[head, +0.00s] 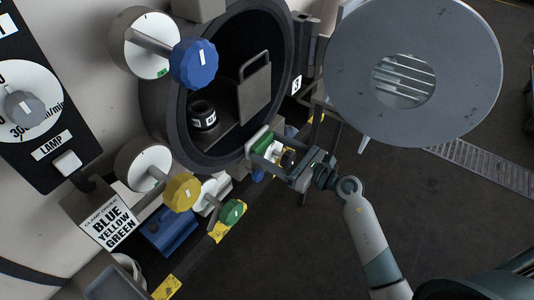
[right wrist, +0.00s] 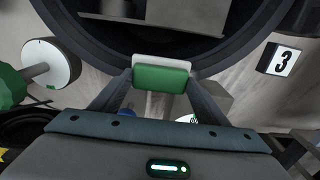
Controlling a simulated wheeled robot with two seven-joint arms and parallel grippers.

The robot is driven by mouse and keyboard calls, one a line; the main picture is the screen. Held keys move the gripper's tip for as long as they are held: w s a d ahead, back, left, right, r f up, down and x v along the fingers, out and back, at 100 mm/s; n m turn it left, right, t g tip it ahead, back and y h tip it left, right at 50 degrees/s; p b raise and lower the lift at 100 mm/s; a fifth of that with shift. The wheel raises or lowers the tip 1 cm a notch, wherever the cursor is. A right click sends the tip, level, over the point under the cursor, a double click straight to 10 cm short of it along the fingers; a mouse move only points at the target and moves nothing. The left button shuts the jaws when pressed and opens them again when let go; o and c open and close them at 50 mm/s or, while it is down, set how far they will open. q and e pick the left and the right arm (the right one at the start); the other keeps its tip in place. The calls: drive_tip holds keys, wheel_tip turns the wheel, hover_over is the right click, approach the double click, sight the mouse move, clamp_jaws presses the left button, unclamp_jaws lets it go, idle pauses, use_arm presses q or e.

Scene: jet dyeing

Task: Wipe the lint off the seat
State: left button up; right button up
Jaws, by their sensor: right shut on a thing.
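My right gripper (head: 264,147) is shut on a green and white pad (head: 261,139), in front of the lower right of the round vessel opening. In the right wrist view the pad (right wrist: 160,78) sits between the two fingers, its white edge at the dark lower rim. The seat, the dark ring (head: 284,50) around the opening, also shows in the right wrist view (right wrist: 85,45). I cannot tell whether the pad touches it. I cannot make out lint on the ring. My left gripper is not in view.
The round grey door (head: 450,95) stands swung open at right. Blue (head: 194,63), yellow (head: 181,192) and green (head: 232,212) knobs stick out left of and below the opening. A black cylinder (head: 203,116) and a grey plate (head: 254,92) are inside the vessel. Open floor lies at lower right.

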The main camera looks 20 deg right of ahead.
sight(273, 138)
drive_tip(key=shift+w+d, duration=0.2)
idle(0.3)
drive_tip(key=shift+w+d+b, duration=0.65)
drive_tip(key=shift+w+d, duration=0.25)
drive_tip(key=shift+d, duration=0.05)
drive_tip(key=shift+w+d, duration=0.15)
drive_tip(key=shift+d, duration=0.1)
drive_tip(key=shift+w+d, duration=0.1)
drive_tip(key=shift+w+d+b, duration=0.5)
drive_tip(key=shift+d, duration=0.15)
drive_tip(key=shift+w+d+b, duration=0.45)
drive_tip(key=shift+d, duration=0.2)
drive_tip(key=shift+a+r, duration=0.1)
drive_tip(key=shift+a, duration=0.05)
